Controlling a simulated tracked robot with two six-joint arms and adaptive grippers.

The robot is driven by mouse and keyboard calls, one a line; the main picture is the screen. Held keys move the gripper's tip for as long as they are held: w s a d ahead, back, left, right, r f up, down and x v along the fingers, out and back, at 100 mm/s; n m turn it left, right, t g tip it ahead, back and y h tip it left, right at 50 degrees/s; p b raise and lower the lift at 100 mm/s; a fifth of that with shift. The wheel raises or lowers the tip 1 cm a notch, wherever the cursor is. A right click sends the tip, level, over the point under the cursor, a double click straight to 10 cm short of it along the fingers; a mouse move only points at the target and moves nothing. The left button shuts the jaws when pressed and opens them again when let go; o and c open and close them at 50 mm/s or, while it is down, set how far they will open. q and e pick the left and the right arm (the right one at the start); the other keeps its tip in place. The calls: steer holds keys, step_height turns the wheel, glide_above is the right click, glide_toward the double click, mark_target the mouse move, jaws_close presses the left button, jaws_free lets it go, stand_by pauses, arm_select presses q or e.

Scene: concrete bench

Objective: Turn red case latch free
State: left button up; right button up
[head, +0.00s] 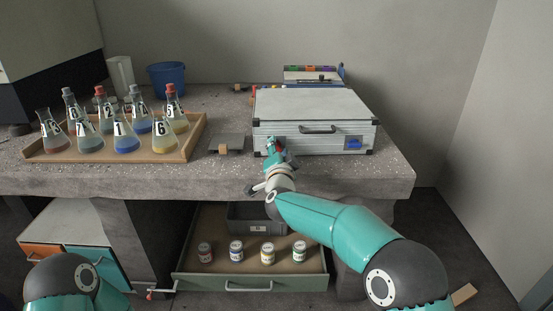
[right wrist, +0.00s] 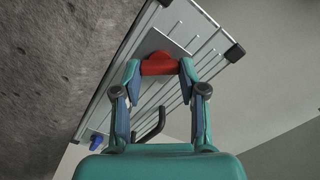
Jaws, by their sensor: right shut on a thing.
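The silver case (head: 315,112) lies closed near the right end of the concrete bench. Its dark handle (head: 318,130) is on the front face, and a blue latch (head: 353,144) is to the right of the handle. My right gripper (head: 272,148) is at the left part of the case's front. In the right wrist view its fingers (right wrist: 158,72) are shut on the red latch (right wrist: 158,64), one finger at each end of it. The blue latch (right wrist: 96,142) and the handle (right wrist: 150,126) also show there. My left gripper is not in view.
A wooden tray (head: 60,155) with several numbered flasks stands on the left. A blue bucket (head: 166,79) stands behind. Below, an open drawer (head: 250,284) holds several jars and a dark bin.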

steer(key=m+b, duration=0.1)
steer(key=m, duration=0.1)
steer(key=f+m+b, duration=0.1)
steer(key=m+b, duration=0.1)
steer(key=shift+d+m, duration=0.2)
steer(key=shift+m, duration=0.1)
steer(key=shift+r+m+b, duration=0.1)
steer(key=shift+m+b, duration=1.05)
steer(key=shift+m, duration=0.35)
steer(key=o, duration=1.1)
steer(key=shift+o, duration=0.2)
steer(key=shift+s+a, duration=0.1)
steer(key=shift+s, duration=0.05)
steer(key=shift+s, duration=0.5)
steer(key=s, duration=0.6)
steer(key=shift+s+d+r, duration=0.2)
steer(key=shift+s+d, duration=0.05)
steer(key=shift+s, duration=0.1)
steer(key=shift+s, duration=0.1)
